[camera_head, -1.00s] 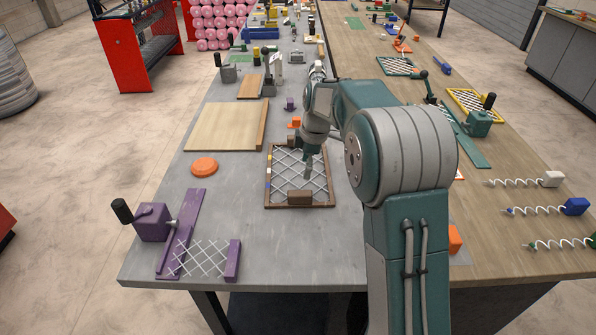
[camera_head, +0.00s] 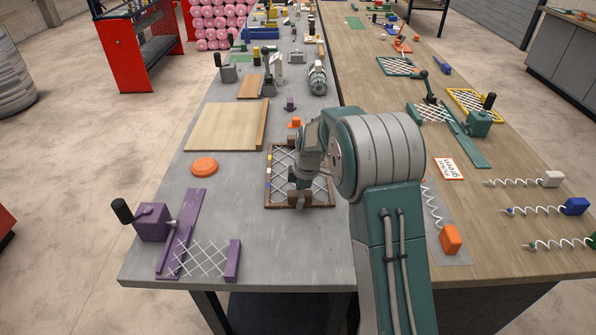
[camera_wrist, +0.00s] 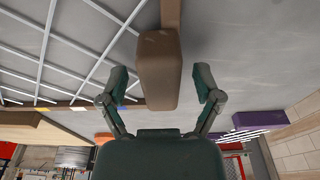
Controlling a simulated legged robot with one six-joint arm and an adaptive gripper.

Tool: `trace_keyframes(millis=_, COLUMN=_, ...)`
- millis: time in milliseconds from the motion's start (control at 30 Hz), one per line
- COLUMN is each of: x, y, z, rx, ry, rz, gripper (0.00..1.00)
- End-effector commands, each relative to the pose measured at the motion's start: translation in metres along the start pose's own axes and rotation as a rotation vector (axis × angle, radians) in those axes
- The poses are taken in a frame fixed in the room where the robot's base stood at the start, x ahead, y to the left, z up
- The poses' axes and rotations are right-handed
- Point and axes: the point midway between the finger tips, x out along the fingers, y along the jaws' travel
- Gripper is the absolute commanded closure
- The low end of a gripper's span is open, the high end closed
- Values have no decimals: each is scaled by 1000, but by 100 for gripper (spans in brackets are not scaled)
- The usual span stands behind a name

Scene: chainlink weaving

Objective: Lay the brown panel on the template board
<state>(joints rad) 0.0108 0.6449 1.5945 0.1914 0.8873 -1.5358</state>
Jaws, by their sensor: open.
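The brown panel (camera_head: 323,206), a brown frame with white wire mesh, lies flat on the grey table. Small coloured marks run along its left side. The template board (camera_head: 222,127), a pale wooden slab with a darker strip on its right edge, lies beyond the panel to the left; its surface is bare. My gripper (camera_head: 300,197) is low over the panel's near edge and hides the brown block there. In the wrist view, my open fingers (camera_wrist: 159,88) stand either side of that brown block (camera_wrist: 159,70), with gaps visible on both sides.
An orange disc (camera_head: 204,167) lies between the panel and the board's near edge. A purple crank jig (camera_head: 153,222) with mesh stands at the near left. An orange block with a wire spiral (camera_head: 451,240) is right of my arm. Bare grey table surrounds the disc.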

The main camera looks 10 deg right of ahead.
Motion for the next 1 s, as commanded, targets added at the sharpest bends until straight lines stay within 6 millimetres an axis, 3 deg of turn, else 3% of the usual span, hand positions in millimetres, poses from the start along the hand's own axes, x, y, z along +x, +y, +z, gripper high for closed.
trace_keyframes(millis=100, x=0, y=0, z=0, rx=0, ry=0, rz=0, gripper=22)
trace_keyframes(millis=267, x=0, y=0, z=0, rx=0, ry=0, rz=0, gripper=93)
trace_keyframes(millis=300, x=0, y=0, z=0, rx=0, ry=0, rz=0, gripper=100)
trace_keyframes(millis=667, x=-3, y=1, z=-1, rx=0, ry=0, rz=2, gripper=100)
trace_keyframes(millis=767, x=-15, y=1, z=-2, rx=-1, ry=1, rz=5, gripper=100)
trace_keyframes(millis=1000, x=-64, y=1, z=-10, rx=-1, ry=2, rz=7, gripper=100)
